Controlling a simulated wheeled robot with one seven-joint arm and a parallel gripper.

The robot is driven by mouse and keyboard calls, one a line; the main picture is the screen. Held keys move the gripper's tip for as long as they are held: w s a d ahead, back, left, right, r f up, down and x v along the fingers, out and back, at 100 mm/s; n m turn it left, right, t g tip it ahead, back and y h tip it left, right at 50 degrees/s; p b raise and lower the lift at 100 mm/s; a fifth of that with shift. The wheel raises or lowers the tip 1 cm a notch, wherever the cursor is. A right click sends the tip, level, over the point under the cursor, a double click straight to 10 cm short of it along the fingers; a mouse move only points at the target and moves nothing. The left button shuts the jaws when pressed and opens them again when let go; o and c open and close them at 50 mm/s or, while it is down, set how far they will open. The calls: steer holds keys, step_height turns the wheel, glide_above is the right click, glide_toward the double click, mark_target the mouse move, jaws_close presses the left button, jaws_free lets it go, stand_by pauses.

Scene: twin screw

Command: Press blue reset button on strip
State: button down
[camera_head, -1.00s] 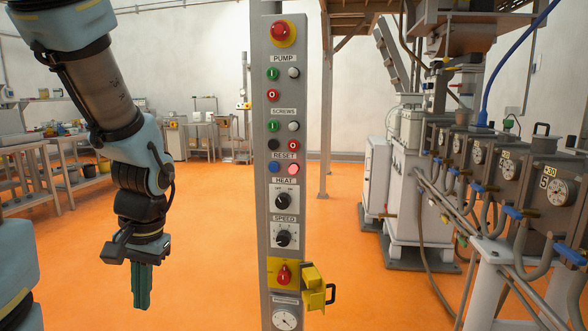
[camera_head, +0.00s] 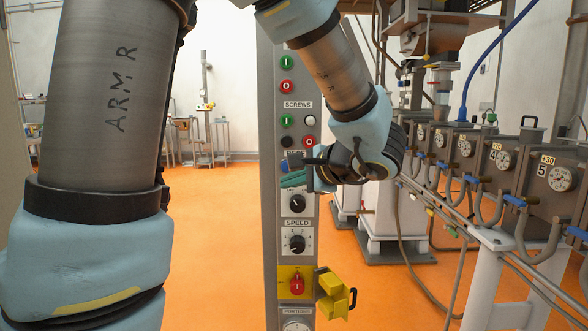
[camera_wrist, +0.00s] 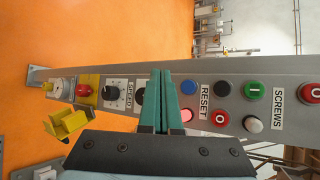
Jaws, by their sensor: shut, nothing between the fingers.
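The grey control strip (camera_head: 270,220) stands upright ahead of me. Its blue reset button (camera_wrist: 189,87) shows clear in the wrist view, beside the RESET label (camera_wrist: 204,101). In the head view the blue button (camera_head: 284,166) is partly covered by my gripper. My gripper (camera_head: 286,181) reaches in from the right, with its green fingers shut and empty. In the wrist view the fingertips (camera_wrist: 161,73) lie just left of the blue button, over the HEAT knob area. I cannot tell whether they touch the panel.
A pink-red lit button (camera_wrist: 186,115) sits beside the blue one. Black (camera_wrist: 222,88), green (camera_wrist: 252,91) and red (camera_wrist: 220,117) buttons are close by. A yellow lockout box (camera_head: 334,296) juts from the strip's lower right. Machinery with gauges (camera_head: 503,160) stands at the right.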

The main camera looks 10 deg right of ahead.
stand_by(0.3)
steer(key=p, duration=0.1)
glide_toward(283, 171)
steer(key=shift+s+a+f+x, duration=0.1)
steer(key=shift+s+a+x, duration=0.05)
steer(key=shift+x, duration=0.7)
steer(key=shift+s+a+f+x, duration=0.1)
steer(key=shift+a+x, duration=0.05)
steer(key=shift+x, duration=0.7)
steer(key=shift+s+a+f+x, duration=0.1)
steer(key=shift+s+a+x, duration=0.05)
steer(key=shift+x, duration=0.75)
steer(key=shift+w, duration=0.1)
steer(key=shift+w+d+b, duration=0.1)
steer(key=shift+w+b, duration=0.2)
steer(key=shift+w+d, duration=0.1)
steer(key=shift+w, duration=0.4)
stand_by(0.6)
steer(key=shift+s, duration=0.1)
steer(key=shift+s+b, duration=0.7)
steer(key=shift+s, duration=0.1)
